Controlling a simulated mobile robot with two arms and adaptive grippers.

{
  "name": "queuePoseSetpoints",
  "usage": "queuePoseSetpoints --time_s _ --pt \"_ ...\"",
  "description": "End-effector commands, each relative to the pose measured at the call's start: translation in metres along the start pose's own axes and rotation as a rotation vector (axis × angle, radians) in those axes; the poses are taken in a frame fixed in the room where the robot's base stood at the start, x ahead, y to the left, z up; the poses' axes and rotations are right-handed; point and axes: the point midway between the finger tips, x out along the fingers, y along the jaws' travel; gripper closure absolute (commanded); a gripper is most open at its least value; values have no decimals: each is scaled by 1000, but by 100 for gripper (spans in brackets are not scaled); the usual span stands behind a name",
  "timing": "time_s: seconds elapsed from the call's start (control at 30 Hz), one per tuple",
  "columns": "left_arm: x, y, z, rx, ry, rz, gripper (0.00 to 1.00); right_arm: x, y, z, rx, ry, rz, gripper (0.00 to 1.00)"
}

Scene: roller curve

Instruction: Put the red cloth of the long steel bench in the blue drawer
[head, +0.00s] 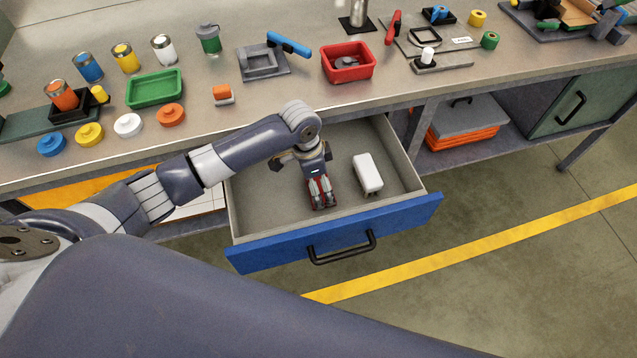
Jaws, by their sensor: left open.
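The blue drawer (408,217) of the long steel bench (205,110) is pulled out, with its black handle facing the floor side. My left gripper (322,202) reaches down inside the drawer and is open. The red cloth (333,194) shows as small red patches around and under the fingers, low in the drawer. The gripper hides most of it, and I cannot tell whether the fingers touch it. My right gripper is out of view.
A white block-like item (367,173) lies in the drawer right of my gripper. On the bench stand a red bin (348,76), a green tray (154,88), several cans and coloured lids. Orange items (462,135) sit on the shelf below. The drawer's left part is clear.

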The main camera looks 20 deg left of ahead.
Motion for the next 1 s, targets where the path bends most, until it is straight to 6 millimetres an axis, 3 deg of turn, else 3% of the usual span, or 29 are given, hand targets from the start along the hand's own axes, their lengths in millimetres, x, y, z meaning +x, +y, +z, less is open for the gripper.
queuePoseSetpoints --time_s 0.2,0.4,1.0 --pt "-40 -1 0 1 2 -3 0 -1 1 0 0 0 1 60" --pt "-60 0 0 0 1 -1 0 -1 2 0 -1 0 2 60" --pt "-63 0 -2 -1 2 3 0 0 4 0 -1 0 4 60"
